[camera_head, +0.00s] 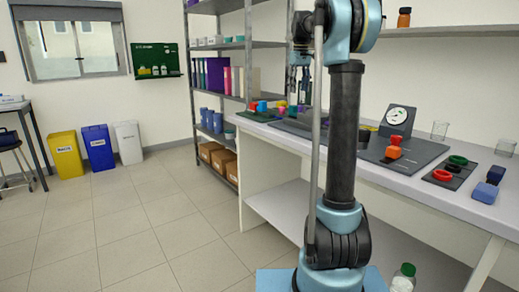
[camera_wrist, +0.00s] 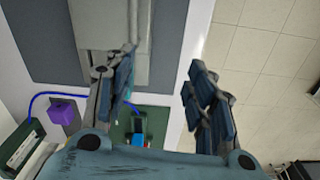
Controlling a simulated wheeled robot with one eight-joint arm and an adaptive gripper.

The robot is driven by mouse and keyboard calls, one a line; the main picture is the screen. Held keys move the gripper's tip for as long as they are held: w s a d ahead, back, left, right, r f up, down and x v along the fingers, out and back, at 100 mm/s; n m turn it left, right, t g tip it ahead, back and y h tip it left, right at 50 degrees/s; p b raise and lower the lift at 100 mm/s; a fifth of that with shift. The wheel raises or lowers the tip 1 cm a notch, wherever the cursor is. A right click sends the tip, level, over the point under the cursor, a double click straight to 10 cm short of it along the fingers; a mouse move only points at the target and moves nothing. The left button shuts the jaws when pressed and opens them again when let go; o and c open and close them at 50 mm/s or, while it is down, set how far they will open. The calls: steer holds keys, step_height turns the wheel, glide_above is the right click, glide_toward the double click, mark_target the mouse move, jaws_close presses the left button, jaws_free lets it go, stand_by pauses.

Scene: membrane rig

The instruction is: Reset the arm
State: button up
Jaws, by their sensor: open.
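My gripper (camera_wrist: 160,88) shows in the wrist view with its two fingers spread apart and nothing between them. It hangs over the bench edge, with the floor to the right. Below the left finger lie a green mat (camera_wrist: 155,117) and a blue piece (camera_wrist: 139,140), partly hidden by the gripper. In the head view my arm stands upright in front of the bench (camera_head: 285,137).
A dial gauge (camera_head: 397,117) stands on the bench, near an orange-and-red part (camera_head: 394,148). Red (camera_head: 442,175) and green (camera_head: 458,160) rings and a blue block (camera_head: 486,192) lie at right. A purple block (camera_wrist: 62,110) shows in the wrist view. The floor (camera_head: 150,225) at left is clear.

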steer(key=s+f+m, duration=0.1)
steer(key=s+f, duration=0.2)
steer(key=s, duration=0.5)
steer(key=s+f+m, duration=0.1)
steer(key=s+f, duration=0.2)
steer(key=s, duration=0.4)
steer(key=s+f+m+t, duration=0.1)
steer(key=s+f+m, duration=0.2)
steer(key=s+f, duration=2.6)
steer(key=shift+s+d+f+t, duration=0.3)
steer(key=shift+s+d, duration=0.15)
steer(key=shift+s, duration=0.55)
steer(key=shift+w+f, duration=0.2)
steer(key=shift+w, duration=0.3)
